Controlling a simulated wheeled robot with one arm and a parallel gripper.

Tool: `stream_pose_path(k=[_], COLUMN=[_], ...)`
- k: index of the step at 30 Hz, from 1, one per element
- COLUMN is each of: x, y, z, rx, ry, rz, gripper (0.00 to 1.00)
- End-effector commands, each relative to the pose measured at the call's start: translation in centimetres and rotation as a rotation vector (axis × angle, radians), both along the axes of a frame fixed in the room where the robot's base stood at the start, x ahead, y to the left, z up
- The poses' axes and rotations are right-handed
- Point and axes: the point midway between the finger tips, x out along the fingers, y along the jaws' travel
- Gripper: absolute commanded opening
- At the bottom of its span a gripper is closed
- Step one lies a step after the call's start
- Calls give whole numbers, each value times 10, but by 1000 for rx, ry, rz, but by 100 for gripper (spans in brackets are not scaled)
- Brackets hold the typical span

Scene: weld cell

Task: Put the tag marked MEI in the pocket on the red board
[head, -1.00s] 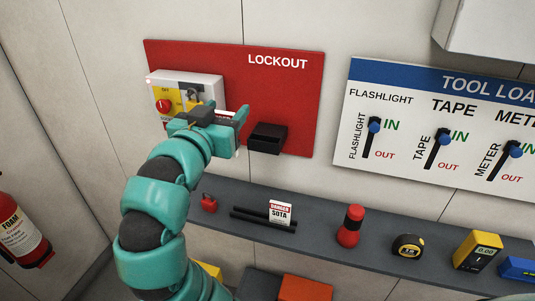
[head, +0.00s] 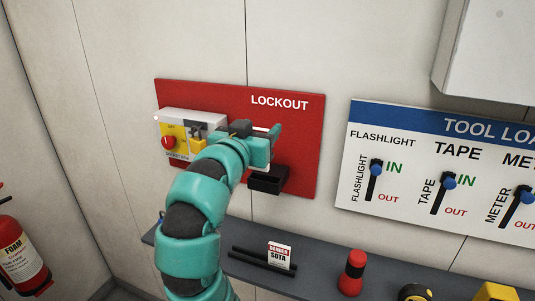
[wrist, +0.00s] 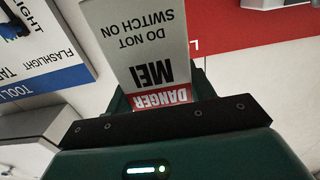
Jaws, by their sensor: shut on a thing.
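The tag marked MEI (wrist: 152,45) is white with a red DANGER band and appears upside down in the wrist view. My gripper (head: 268,138) is shut on it at the DANGER end. In the head view the tag is mostly hidden by the gripper. The red LOCKOUT board (head: 298,135) is on the wall, with the gripper in front of it. The black pocket (head: 268,182) is low on the board, just below the gripper in the picture. The gap between tag and pocket cannot be judged.
A switch box with a red knob (head: 168,142) sits on the board, left of my gripper. Below, a grey shelf (head: 325,272) holds a SOTA tag (head: 279,256) in a black rack and a red flashlight (head: 352,272). A tool board (head: 440,170) hangs to the right.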

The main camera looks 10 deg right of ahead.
Motion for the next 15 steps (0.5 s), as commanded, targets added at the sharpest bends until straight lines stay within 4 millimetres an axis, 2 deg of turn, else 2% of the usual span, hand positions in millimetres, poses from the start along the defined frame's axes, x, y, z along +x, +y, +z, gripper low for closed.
stream_pose_path(k=[4, 6, 12, 15], x=[28, 37, 56, 62], y=[-17, -20, -30, -32], z=[-10, -24, -52, -59], rx=[0, -2, 0, -1], ry=[4, 6, 4, 1], rz=[-4, -3, -2, -1], gripper=[32, 32, 32, 32])
